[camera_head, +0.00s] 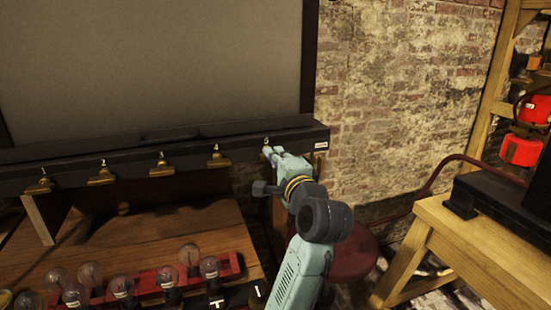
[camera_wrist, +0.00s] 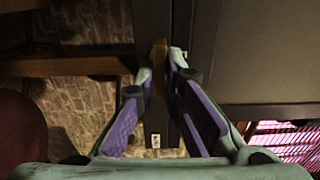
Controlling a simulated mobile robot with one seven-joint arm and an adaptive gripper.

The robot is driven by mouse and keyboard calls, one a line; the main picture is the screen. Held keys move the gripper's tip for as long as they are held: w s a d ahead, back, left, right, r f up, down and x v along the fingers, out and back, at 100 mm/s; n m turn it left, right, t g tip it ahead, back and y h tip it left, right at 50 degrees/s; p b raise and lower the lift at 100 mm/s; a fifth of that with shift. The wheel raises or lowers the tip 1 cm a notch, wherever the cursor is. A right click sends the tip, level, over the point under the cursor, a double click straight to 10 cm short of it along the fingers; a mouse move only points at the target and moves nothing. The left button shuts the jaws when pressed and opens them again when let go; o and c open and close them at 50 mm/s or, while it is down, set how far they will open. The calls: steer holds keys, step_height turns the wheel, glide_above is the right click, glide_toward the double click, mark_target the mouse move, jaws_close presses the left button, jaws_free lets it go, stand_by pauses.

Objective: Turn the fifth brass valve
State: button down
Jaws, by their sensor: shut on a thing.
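Brass valves 1 (camera_head: 40,186), 2 (camera_head: 101,176), 3 (camera_head: 162,168) and 4 (camera_head: 216,160) sit in a row along the front of a dark ledge, each under a number tag. My gripper (camera_head: 273,152) is at the fifth place, at the right end of the row, and hides the valve there. In the wrist view, the brass fifth valve (camera_wrist: 159,52) shows between the tips of my gripper (camera_wrist: 161,68). The gripper is shut on it. How far the valve is turned cannot be told.
The dark ledge (camera_head: 70,168) runs below a large grey panel (camera_head: 150,65). A wooden table (camera_head: 180,228) below holds a red rack (camera_head: 227,268) with several glass bulbs. A dark red stool (camera_head: 350,262) and a wooden bench (camera_head: 465,225) stand to the right.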

steer(key=c, duration=1.7)
jaws_free()
steer(key=shift+s, duration=0.1)
steer(key=v, duration=1.2)
